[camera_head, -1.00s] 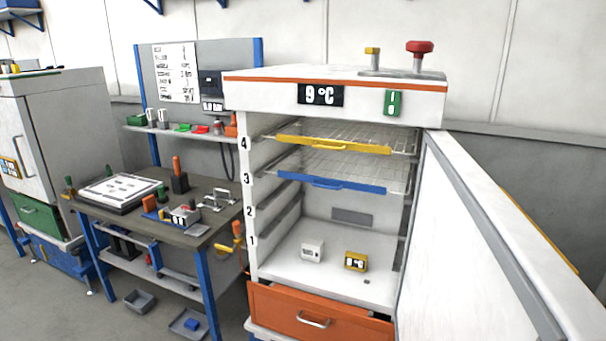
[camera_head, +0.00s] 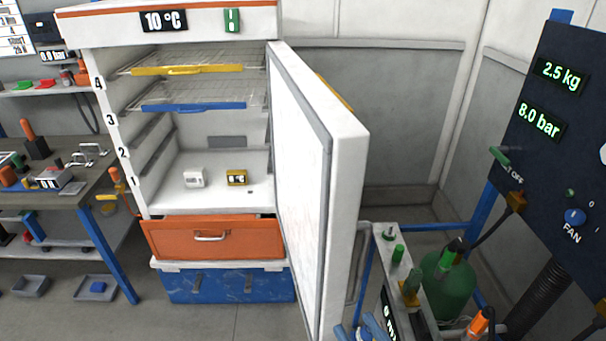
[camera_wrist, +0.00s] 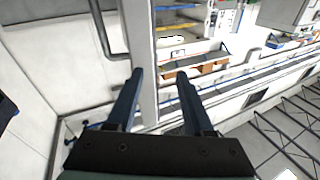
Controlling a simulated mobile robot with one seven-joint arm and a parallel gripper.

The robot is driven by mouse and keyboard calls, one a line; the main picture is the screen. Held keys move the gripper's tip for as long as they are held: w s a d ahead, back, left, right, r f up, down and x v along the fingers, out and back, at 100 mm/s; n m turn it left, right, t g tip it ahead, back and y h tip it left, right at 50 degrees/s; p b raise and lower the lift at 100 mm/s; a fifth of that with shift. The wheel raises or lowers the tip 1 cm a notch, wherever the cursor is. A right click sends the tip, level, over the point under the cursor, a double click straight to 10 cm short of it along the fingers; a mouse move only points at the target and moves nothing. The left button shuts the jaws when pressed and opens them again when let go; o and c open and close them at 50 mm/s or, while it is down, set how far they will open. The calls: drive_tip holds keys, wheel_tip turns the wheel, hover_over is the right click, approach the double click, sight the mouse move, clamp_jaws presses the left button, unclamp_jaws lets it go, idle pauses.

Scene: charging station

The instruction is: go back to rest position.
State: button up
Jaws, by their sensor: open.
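My gripper (camera_wrist: 158,88) shows in the wrist view with its two dark fingers apart and nothing between them. Beyond the fingers stand a pale upright panel edge and a grey bar handle (camera_wrist: 108,30). In the head view the fridge cabinet (camera_head: 210,25) has its white door (camera_head: 303,150) swung wide open, and its display reads 10 °C. Inside are a yellow-fronted rack (camera_head: 173,70), a blue-fronted rack (camera_head: 194,107), a small white box (camera_head: 194,177) and a small yellow box (camera_head: 237,177). My gripper is not recognisable in the head view.
An orange drawer (camera_head: 211,237) and a blue chest (camera_head: 225,285) are below the fridge. A workbench (camera_head: 62,188) stands left. At right are a green gas cylinder (camera_head: 448,280) and a dark panel (camera_head: 545,130) reading 2.5 kg and 8.0 bar. Bare floor shows in front of the chest.

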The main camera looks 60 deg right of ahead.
drive_tip(key=w+a+r+n+t+y, duration=0.1)
drive_tip(key=w+a+r+t, duration=0.2)
drive_tip(key=w+a+r, duration=0.65)
drive_tip(key=w+a+r+t+y, duration=0.15)
drive_tip(key=w+a+r, duration=0.35)
drive_tip(key=w+r, duration=0.8)
drive_tip(key=s+a+r+n+t+y, duration=0.2)
drive_tip(key=a+r, duration=0.3)
drive_tip(key=r, duration=0.3)
drive_tip(key=s+a+r+n+t+y, duration=0.2)
drive_tip(key=a+r, duration=0.3)
drive_tip(key=r, duration=0.4)
drive_tip(key=s+a+r+n+t+y, duration=0.2)
drive_tip(key=a+r, duration=0.3)
drive_tip(key=r, duration=0.4)
drive_tip(key=shift+r+y, duration=0.25)
drive_tip(key=shift+y, duration=0.2)
drive_tip(key=shift+s, duration=0.1)
